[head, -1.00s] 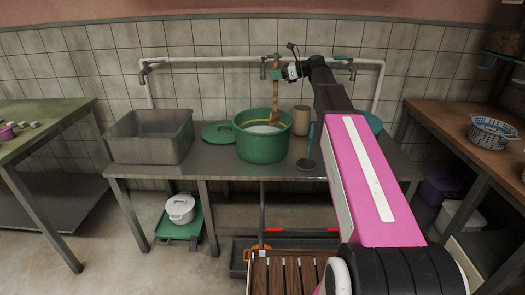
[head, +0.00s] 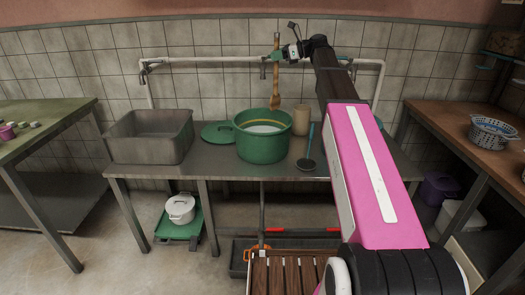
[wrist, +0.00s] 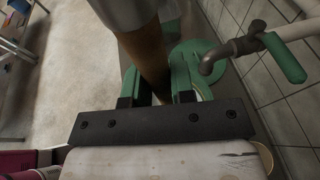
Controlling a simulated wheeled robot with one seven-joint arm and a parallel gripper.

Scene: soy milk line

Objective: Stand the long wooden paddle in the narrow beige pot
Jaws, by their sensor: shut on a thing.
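The long wooden paddle (head: 275,78) hangs upright in my gripper (head: 277,57), its lower end above the back of the large green pot (head: 262,145). In the wrist view my gripper's green fingers (wrist: 157,82) are shut on the paddle's brown shaft (wrist: 146,52). The narrow beige pot (head: 301,120) stands upright on the metal table, just right of the green pot. The paddle is up and to the left of it, apart from it. The inside of the beige pot is hidden.
A green lid (head: 216,132) and a grey basin (head: 150,137) sit to the left on the metal table (head: 215,170). A white pipe with taps (head: 205,60) runs along the wall behind.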

